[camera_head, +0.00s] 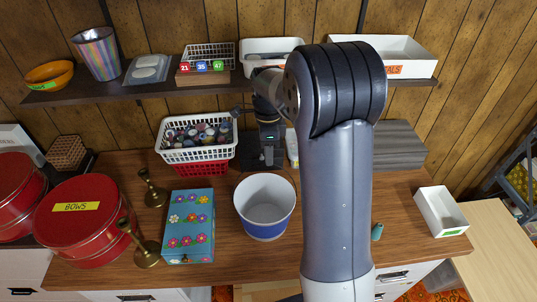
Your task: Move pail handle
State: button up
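The pail (265,224) stands upright on the wooden desk, white inside and blue on its lower outside. It looks empty. I cannot make out its handle clearly. My gripper (263,160) is dark and points down beyond the pail's far rim, in front of the wall. I cannot tell whether it touches the pail. Its fingers are too small and dark to tell open from shut.
A flowered blue box (190,226), brass candlesticks (147,251) and a red tin (82,222) stand left of the pail. A white basket (197,142) of spools sits behind. A shelf (135,92) runs above. A white tray (441,211) lies right.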

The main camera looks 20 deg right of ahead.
jog(key=shift+s+f, duration=0.1)
jog(key=shift+f, duration=0.7)
jog(key=shift+c, duration=0.4)
grip_shut()
dwell(0.5)
